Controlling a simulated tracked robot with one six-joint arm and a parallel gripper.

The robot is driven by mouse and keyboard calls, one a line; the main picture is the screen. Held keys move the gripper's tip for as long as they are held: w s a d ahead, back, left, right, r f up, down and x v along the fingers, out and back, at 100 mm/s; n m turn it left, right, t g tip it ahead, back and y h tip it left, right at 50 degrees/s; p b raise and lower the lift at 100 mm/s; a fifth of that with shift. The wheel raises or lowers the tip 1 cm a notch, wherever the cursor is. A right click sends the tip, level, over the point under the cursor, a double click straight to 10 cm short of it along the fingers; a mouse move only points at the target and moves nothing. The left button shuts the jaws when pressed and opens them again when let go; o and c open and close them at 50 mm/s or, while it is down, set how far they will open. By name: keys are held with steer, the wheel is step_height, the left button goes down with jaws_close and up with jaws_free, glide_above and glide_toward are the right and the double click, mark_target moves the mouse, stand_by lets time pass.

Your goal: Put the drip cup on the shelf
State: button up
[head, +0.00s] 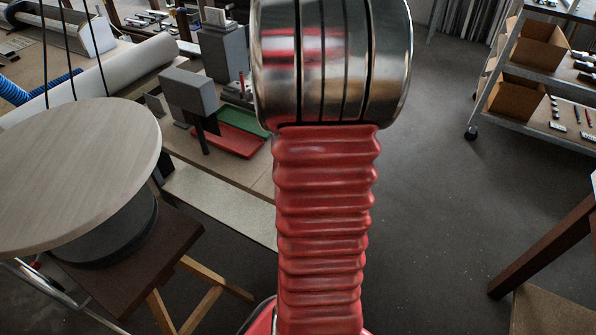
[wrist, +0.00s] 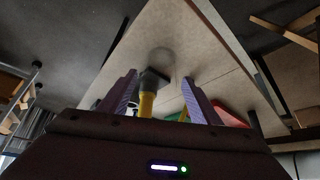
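My gripper (wrist: 160,98) shows in the wrist view as two purple fingers standing wide apart, with nothing clamped between them. Beyond the fingers is a pale tabletop (wrist: 190,40). A yellow piece with a dark top (wrist: 147,102) shows between the fingers, nearer the left one; I cannot tell what it is. I cannot make out the drip cup for sure in either view. A wheeled metal shelf unit (head: 473,131) stands at the right in the head view. My red arm hides the middle of the head view, and the gripper does not show there.
A workbench at the left holds a red tray (head: 228,141), a green tray (head: 243,120) and grey machine blocks (head: 187,92). A round wooden top (head: 80,170) sits in front of it. The shelf unit holds open cardboard boxes (head: 541,50) and small tools. Bare floor (head: 430,180) lies between.

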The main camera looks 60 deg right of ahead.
steer(key=shift+o, duration=0.6)
steer(key=shift+v, duration=0.8)
steer(key=v, duration=1)
steer(key=shift+r, duration=0.3)
steer(key=shift+s, duration=0.1)
